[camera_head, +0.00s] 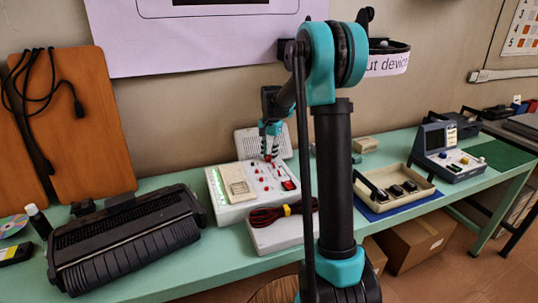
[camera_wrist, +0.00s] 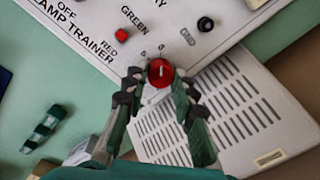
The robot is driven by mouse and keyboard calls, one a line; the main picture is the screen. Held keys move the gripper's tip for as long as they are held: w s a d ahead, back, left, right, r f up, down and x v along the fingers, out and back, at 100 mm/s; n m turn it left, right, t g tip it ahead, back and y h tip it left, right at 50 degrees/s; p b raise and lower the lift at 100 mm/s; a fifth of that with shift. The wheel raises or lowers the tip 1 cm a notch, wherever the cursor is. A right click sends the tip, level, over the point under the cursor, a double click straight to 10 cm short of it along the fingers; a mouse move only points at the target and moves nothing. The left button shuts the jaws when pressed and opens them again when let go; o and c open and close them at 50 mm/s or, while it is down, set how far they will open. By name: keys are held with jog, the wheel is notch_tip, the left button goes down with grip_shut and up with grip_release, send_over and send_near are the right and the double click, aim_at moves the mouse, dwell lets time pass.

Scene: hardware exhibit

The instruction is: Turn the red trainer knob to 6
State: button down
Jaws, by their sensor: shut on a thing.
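The white lamp trainer (camera_head: 231,212) stands on the green bench, with small red parts on its sloped panel. In the wrist view its panel (camera_wrist: 172,34) carries the words OFF, LAMP TRAINER, RED and GREEN. The round red knob (camera_wrist: 160,72) has a pale pointer line and sits at the panel edge near small marks too small to read surely. My gripper (camera_wrist: 159,80) is shut on the red knob, one finger at each side. In the head view my gripper (camera_head: 270,155) is over the trainer's back part, and the knob cannot be told apart there.
A vented pale box (camera_head: 250,140) stands behind the trainer; it shows in the wrist view (camera_wrist: 235,110). A black machine (camera_head: 125,240) and coiled cable (camera_head: 268,215) flank the trainer.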

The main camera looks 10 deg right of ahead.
aim_at(270, 156)
jog(key=n, duration=0.4)
jog(key=shift+n, duration=2.2)
jog(key=shift+w, duration=0.1)
jog(key=c, duration=1.2)
grip_release()
jog(key=shift+r, duration=0.1)
jog(key=r, duration=1.2)
jog(key=shift+d, duration=0.3)
